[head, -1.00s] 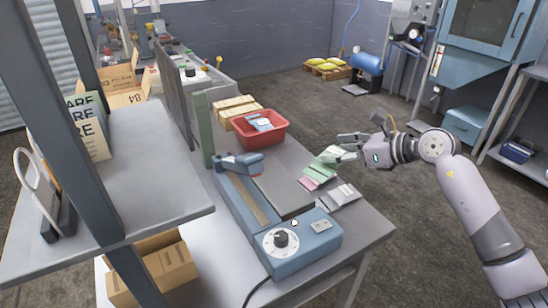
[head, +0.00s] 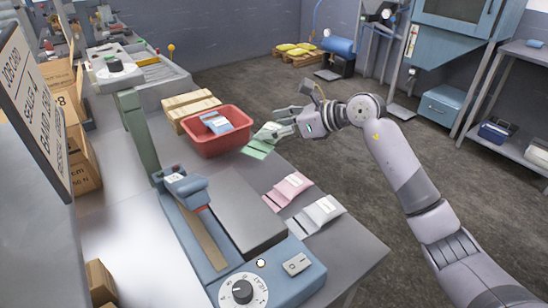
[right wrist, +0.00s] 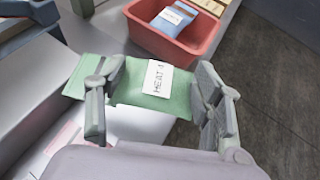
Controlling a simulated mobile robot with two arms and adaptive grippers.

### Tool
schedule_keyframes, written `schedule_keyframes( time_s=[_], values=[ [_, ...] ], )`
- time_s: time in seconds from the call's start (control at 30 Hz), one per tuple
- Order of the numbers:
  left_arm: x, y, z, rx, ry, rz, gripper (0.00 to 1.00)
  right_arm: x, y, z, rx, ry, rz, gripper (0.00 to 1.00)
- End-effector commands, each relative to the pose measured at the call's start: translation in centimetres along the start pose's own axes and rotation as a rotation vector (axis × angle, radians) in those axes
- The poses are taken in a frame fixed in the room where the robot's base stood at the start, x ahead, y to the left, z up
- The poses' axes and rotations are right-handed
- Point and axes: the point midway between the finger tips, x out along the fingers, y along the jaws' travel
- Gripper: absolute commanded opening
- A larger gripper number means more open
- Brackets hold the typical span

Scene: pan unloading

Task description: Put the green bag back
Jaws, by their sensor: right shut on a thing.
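The green bag (head: 257,149) has a white label with "HEAT" on it, which reads in the right wrist view (right wrist: 143,99). My right gripper (head: 273,131) is shut on it, with one finger at each side of the bag in the right wrist view (right wrist: 158,98). The bag is near the front right corner of the red bin (head: 222,147), outside it. Whether the bag touches the table is hard to tell. A blue bag with a white label (head: 217,123) lies in the bin. My left gripper is not in view.
A pink bag (head: 289,188) and a whitish bag (head: 320,213) lie at the table's right edge. A blue heat sealer (head: 275,277) with a dial stands beside a grey plate (head: 238,215). Cardboard boxes (head: 192,106) stand behind the bin. Open floor lies to the right.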

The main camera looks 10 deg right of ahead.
Motion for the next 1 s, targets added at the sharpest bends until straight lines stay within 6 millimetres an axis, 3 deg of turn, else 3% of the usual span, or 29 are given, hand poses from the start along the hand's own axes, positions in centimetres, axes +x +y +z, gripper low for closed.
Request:
schedule_keyframes(
  time_s=[0.2, 0.37, 0.6, 1.0],
  values=[
    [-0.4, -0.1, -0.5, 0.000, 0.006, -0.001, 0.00, 2.0, 0.0, -4.2, 0.003, -0.001, 0.000, 0.20],
    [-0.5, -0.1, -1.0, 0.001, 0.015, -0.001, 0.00, 2.6, 0.0, -5.3, 0.001, -0.002, -0.001, 0.20],
    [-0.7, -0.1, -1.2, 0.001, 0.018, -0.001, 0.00, 4.1, 0.0, -8.4, 0.003, -0.001, 0.001, 0.20],
    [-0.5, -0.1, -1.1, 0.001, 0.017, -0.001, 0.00, 4.5, 0.0, -9.2, -0.001, -0.002, -0.001, 0.20]
  ],
)
